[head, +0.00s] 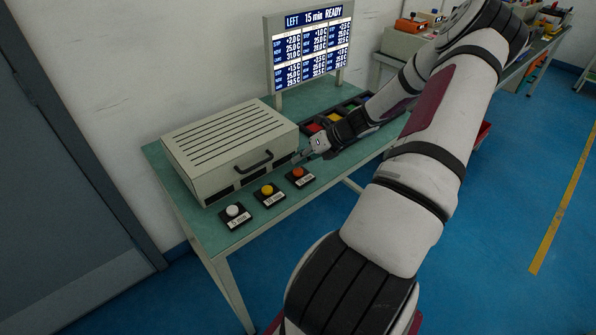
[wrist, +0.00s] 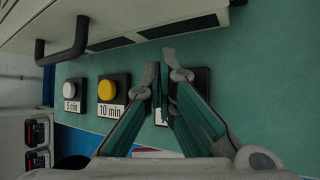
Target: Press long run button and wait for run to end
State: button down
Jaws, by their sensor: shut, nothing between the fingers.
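Three push buttons stand in a row on the green bench top (head: 222,239). The white button (head: 233,211) is labelled 5 min in the wrist view (wrist: 70,90). The yellow button (head: 267,190) is labelled 10 min in the wrist view (wrist: 107,90). The orange-red button (head: 297,172) is at the right end; in the wrist view its cap is hidden behind my fingers. My gripper (head: 298,157) is shut and empty, close to the orange-red button; its fingers show in the wrist view (wrist: 163,78). Contact with the button cannot be told. The display (head: 310,50) reads "LEFT 15 min READY".
A beige slotted box with a dark handle (head: 253,162) stands behind the buttons, close to my gripper. A dark tray with coloured compartments (head: 314,128) is beyond my wrist. Another bench with equipment (head: 402,42) is at the back right. The blue floor in front is clear.

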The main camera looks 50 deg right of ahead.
aim_at(299, 169)
jog(key=shift+f, duration=0.15)
jog(key=shift+f, duration=0.3)
jog(key=shift+f, duration=0.35)
dwell(0.9)
jog(key=shift+r, duration=0.15)
jog(key=shift+r+p, duration=0.45)
jog(key=shift+r, duration=0.2)
jog(key=shift+r, duration=0.1)
jog(key=shift+r+p, duration=1.65)
jog(key=shift+r, duration=0.8)
